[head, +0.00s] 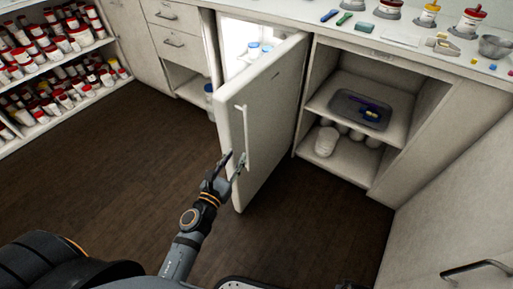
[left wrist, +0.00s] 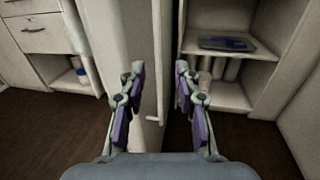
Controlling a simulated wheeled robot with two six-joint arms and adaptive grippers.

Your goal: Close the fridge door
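The fridge door (head: 262,125) stands open in the head view, swung out from the lit fridge interior (head: 236,45) under the counter. A vertical handle (head: 245,135) runs along its outer face. My left gripper (head: 236,160) is at the lower part of the handle, in front of the door. In the left wrist view its two fingers (left wrist: 158,85) are apart, with the door's edge (left wrist: 150,60) beyond and between them. The lower handle end (left wrist: 155,119) shows between the fingers; I cannot tell whether they touch it. My right gripper is not in view.
Right of the door is an open shelf (head: 350,135) with a tray (head: 361,109) and white containers (head: 326,141). Drawers (head: 174,42) stand left of the fridge. Shelves of jars (head: 60,95) are at far left. The dark floor (head: 120,170) left of the door is clear.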

